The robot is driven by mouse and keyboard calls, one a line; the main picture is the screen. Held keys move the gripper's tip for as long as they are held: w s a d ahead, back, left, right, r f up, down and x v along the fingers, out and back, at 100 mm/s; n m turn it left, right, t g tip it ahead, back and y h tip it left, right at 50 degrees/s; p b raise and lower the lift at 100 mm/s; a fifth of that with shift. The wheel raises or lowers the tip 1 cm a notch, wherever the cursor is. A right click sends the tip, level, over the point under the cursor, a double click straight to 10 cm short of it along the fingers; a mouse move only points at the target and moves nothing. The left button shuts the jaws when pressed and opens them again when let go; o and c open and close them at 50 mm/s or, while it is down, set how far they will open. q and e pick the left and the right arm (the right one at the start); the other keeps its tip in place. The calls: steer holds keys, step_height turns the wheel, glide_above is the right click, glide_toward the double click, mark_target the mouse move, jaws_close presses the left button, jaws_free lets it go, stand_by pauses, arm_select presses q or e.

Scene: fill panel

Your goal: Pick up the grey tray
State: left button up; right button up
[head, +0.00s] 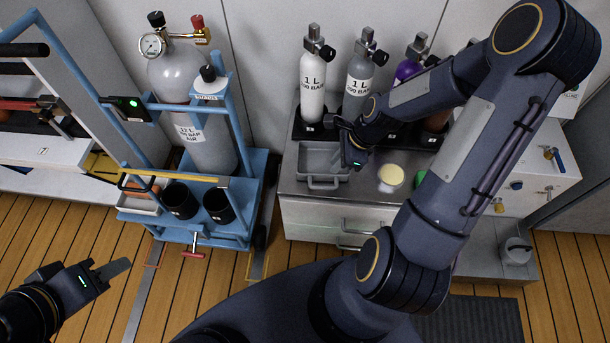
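The grey tray (322,178) is a shallow rectangular tray with a loop handle at its front. It sits level on the grey top of the cabinet, in front of the white bottle. My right gripper (347,148) reaches in from the right and is at the tray's right end, pointing down beside or over its rim. Whether it touches the tray, and how its fingers stand, I cannot tell. My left gripper (112,270) is at the lower left over the wooden floor, far from the tray. It holds nothing visible, and its finger gap does not show clearly.
White (313,80) and grey (358,82) 1 L bottles stand in a black rack behind the tray. A cream-topped round item (391,176) is to the tray's right. A blue trolley (255,185) with a large cylinder (208,140) stands left of the cabinet.

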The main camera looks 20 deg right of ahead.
mark_target(323, 175)
steer(key=b+x, duration=0.3)
steer(key=x, duration=0.4)
steer(key=shift+w+a+f, duration=0.25)
jaws_close()
steer(key=shift+r, duration=0.15)
